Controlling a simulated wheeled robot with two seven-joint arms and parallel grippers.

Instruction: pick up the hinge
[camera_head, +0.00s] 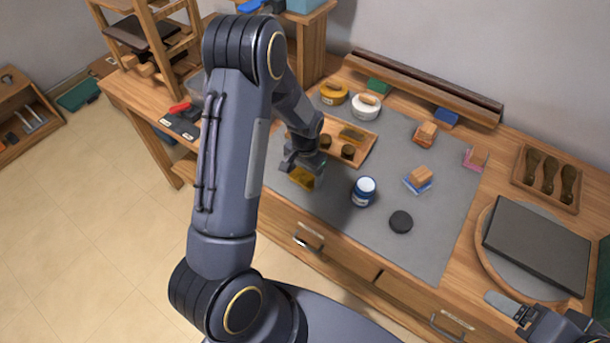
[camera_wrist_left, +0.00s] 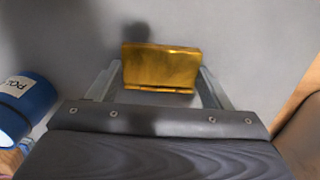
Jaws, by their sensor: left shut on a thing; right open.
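The brass hinge (camera_wrist_left: 161,66) is a shiny gold plate between the two fingers of my left gripper (camera_wrist_left: 160,90) in the left wrist view. The left gripper is shut on it. In the head view the hinge (camera_head: 301,178) shows below the left gripper (camera_head: 303,166), over the left front part of the grey mat (camera_head: 440,215). I cannot tell whether the hinge touches the mat. My right gripper (camera_head: 508,306) is only partly in view at the lower right, open and away from the hinge.
A blue jar (camera_head: 364,191) stands right of the hinge, and a black disc (camera_head: 401,222) lies farther right. A wooden tray (camera_head: 366,157) with dark round knobs and another brass piece is behind. Several coloured blocks and a dark slab (camera_head: 538,245) lie to the right.

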